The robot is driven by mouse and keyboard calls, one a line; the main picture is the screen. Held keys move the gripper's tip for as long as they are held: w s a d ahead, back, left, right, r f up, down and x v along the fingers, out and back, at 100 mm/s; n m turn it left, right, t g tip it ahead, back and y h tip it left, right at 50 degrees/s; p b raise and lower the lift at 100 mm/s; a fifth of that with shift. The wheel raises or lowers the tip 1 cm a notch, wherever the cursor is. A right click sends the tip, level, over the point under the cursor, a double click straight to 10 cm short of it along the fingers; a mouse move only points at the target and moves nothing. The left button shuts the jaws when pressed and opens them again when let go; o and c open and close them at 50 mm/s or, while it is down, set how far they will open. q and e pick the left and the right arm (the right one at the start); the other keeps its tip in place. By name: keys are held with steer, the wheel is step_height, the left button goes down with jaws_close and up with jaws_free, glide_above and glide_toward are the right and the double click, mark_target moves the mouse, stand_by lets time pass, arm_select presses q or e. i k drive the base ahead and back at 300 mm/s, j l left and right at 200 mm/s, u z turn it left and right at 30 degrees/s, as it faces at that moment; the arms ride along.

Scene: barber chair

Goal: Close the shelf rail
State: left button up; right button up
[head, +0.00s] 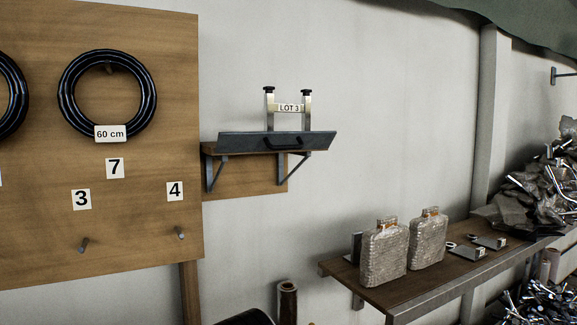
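The shelf rail (240,143) is a long dark grey panel with a black handle (284,143) on its face. It runs along the front of a small wall shelf (209,150) on metal brackets. The rail looks tilted outward, with its ends reaching past the shelf, but its exact angle is hard to tell. Behind it stands a metal frame (270,112) with two black-topped posts and a "LOT 3" label (289,107). The rail hides the frame's foot and most of the shelf top. Neither of my grippers is in view.
A wooden board (140,220) with black coiled rings (66,92), number tags and pegs stands left of the shelf. A lower bench (400,294) at right holds two textured bottles (384,255) and small tools. Scrap piles (540,185) lie far right. Space before the rail looks clear.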

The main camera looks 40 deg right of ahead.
mark_target(243, 141)
steer(key=k+l, duration=0.15)
steer(key=l, duration=0.2)
steer(key=k+l, duration=0.15)
steer(key=l, duration=0.2)
steer(key=k+l, duration=0.15)
steer(key=l, duration=0.2)
steer(key=k+l, duration=0.15)
steer(key=l, duration=0.2)
steer(key=k+l+u, duration=0.1)
steer(key=l, duration=0.25)
steer(key=k, duration=0.05)
